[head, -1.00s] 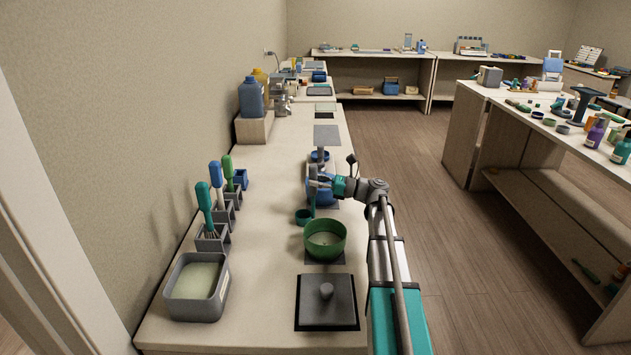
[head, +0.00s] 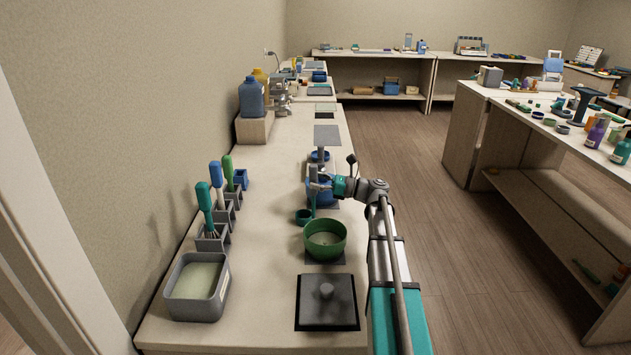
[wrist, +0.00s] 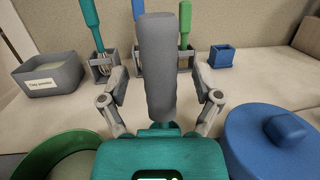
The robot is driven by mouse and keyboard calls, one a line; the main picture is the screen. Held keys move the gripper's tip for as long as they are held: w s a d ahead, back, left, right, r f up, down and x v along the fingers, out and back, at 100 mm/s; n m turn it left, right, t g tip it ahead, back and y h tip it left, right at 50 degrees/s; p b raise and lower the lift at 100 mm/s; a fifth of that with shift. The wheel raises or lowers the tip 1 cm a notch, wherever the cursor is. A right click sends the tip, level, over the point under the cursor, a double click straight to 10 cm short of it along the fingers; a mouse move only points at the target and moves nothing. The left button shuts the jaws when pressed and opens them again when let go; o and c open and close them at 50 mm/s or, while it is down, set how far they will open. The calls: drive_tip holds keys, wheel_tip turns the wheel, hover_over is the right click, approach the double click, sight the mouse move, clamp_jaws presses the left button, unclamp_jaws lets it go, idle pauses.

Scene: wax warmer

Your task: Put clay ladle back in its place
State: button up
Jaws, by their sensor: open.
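My gripper (wrist: 157,88) is open, with one finger on each side of an upright grey handle (wrist: 157,60). Gaps show between the handle and the fingers. In the head view my gripper (head: 317,184) is over the counter, beside the blue pot. A small teal cup (head: 303,217) with a thin teal stem stands just below it. This looks like the ladle, with the grey handle as its grip, but the join is hidden by my gripper. A grey tub (head: 197,288) with a label and pale contents, which also shows in the wrist view (wrist: 50,82), is at the near left.
Grey holders (head: 213,238) with teal-, blue- and green-handled tools stand along the wall, beside a small blue box (head: 240,179). A green pot (head: 325,250), a blue lidded pot (wrist: 272,140) and a dark square plate (head: 340,302) line the right edge. The counter's middle is clear.

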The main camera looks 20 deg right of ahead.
drive_tip(key=shift+s+d+f, duration=0.1)
drive_tip(key=shift+s+d, duration=0.1)
drive_tip(key=shift+d, duration=0.2)
drive_tip(key=shift+s+d, duration=0.2)
drive_tip(key=shift+d, duration=0.1)
drive_tip(key=shift+s+d+f, duration=0.15)
drive_tip(key=shift+s+d, duration=0.2)
drive_tip(key=shift+d, duration=0.25)
drive_tip(key=shift+s+d+f+b, duration=0.1)
drive_tip(key=shift+s+d+b, duration=0.25)
drive_tip(key=shift+d, duration=0.25)
drive_tip(key=shift+s+d, duration=0.15)
drive_tip(key=shift+d, duration=0.15)
drive_tip(key=shift+s+d+f, duration=0.15)
drive_tip(key=shift+s+d, duration=0.2)
drive_tip(key=shift+d, duration=0.25)
drive_tip(key=shift+s+d+f, duration=0.1)
drive_tip(key=shift+s+d, duration=0.05)
drive_tip(key=shift+d, duration=0.15)
drive_tip(key=shift+s+d+b, duration=0.2)
drive_tip(key=shift+d+b, duration=0.1)
